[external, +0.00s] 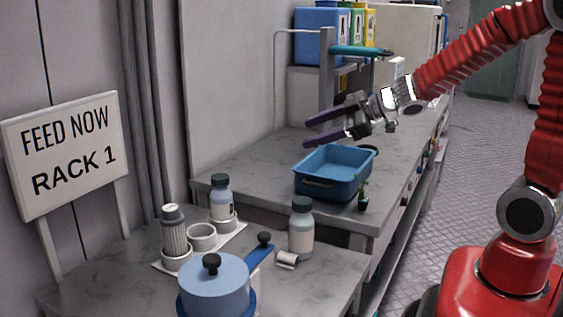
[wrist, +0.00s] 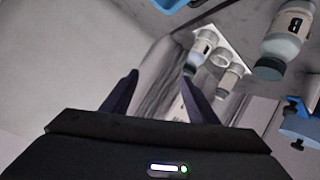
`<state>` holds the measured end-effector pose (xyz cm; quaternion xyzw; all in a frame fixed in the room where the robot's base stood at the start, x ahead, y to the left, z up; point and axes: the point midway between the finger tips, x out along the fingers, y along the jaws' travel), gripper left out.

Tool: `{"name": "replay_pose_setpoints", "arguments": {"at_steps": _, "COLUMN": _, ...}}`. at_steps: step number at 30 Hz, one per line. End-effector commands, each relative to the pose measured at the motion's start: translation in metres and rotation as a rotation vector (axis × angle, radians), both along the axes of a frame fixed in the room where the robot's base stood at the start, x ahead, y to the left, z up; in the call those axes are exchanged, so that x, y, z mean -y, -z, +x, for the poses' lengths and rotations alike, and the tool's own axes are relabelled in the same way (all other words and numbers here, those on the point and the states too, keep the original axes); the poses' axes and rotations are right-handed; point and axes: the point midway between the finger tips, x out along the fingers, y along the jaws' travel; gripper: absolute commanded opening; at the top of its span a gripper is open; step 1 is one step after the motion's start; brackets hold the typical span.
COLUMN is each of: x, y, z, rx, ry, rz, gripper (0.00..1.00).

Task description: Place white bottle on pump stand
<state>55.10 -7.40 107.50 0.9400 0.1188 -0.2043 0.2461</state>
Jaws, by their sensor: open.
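A white bottle (external: 301,228) with a dark cap stands upright on the near counter, right of the stand; in the wrist view it shows at the upper right with a letter B (wrist: 288,30). The white pump stand (external: 241,232) has several round holders. Its rear holder carries a pale bottle (external: 221,192) with a dark cap, its front left one a ribbed grey canister (external: 174,232), and the middle one looks empty. The stand also shows in the wrist view (wrist: 238,53). My gripper (external: 317,131) is open and empty above the far counter, behind the blue bin, well apart from the bottle.
A blue bin (external: 328,187) sits on the far counter's front part. A blue lidded pot (external: 214,290) stands near the front. A blue-handled tool (external: 261,253) and a small white cylinder (external: 287,260) lie beside the bottle. Coloured boxes (external: 318,35) stand on a rear shelf.

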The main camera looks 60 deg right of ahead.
Motion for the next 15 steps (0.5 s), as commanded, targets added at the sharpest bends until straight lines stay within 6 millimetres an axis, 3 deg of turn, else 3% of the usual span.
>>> {"name": "replay_pose_setpoints", "arguments": {"at_steps": 6, "x": 0.023, "y": -0.032, "z": -0.026, "rx": -0.023, "ry": 0.233, "rz": -0.025, "gripper": 0.54}}
{"name": "replay_pose_setpoints", "arguments": {"at_steps": 15, "x": 0.025, "y": -0.040, "z": -0.097, "rx": -0.174, "ry": 0.468, "rz": 0.052, "gripper": 0.54}}
